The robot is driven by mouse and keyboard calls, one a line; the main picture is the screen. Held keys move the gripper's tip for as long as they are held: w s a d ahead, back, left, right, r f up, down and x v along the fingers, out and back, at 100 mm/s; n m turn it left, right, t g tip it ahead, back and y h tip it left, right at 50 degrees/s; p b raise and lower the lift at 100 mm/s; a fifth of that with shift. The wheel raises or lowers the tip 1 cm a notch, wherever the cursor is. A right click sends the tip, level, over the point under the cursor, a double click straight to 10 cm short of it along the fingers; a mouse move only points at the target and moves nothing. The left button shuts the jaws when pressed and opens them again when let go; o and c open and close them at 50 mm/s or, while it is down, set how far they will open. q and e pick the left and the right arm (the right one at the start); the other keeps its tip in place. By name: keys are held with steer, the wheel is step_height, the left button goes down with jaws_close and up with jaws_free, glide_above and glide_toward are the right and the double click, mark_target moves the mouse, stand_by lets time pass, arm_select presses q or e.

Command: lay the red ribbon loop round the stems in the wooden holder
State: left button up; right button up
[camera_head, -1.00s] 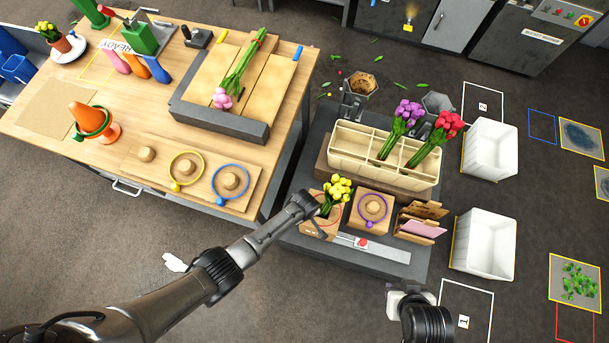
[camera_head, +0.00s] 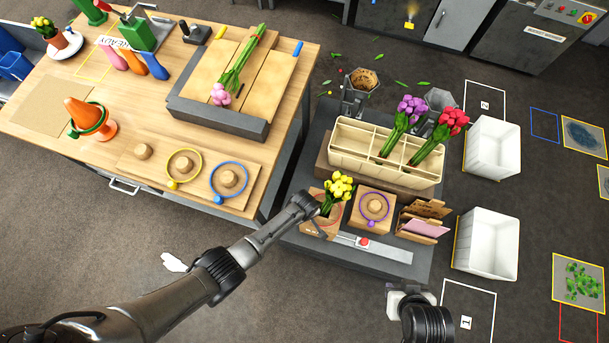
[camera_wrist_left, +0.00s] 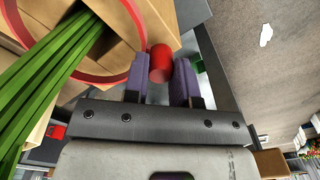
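The wooden holder (camera_head: 313,231) stands on the dark grey stand with yellow tulips (camera_head: 339,187) in it. Their green stems (camera_wrist_left: 45,75) show in the left wrist view.
A block with a purple ring (camera_head: 375,206) is right of the holder, with a card rack (camera_head: 424,224) beyond it. A cream divided box (camera_head: 350,150) holds purple and red bunches behind. The wooden workbench (camera_head: 50,150) is left. White bins (camera_head: 487,244) stand right.

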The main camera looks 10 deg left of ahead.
arm_select(q)
steer(key=o, duration=0.5)
steer(key=shift+r, duration=0.55)
steer(key=shift+r+p, duration=2.1)
steer(key=shift+r, duration=4.25)
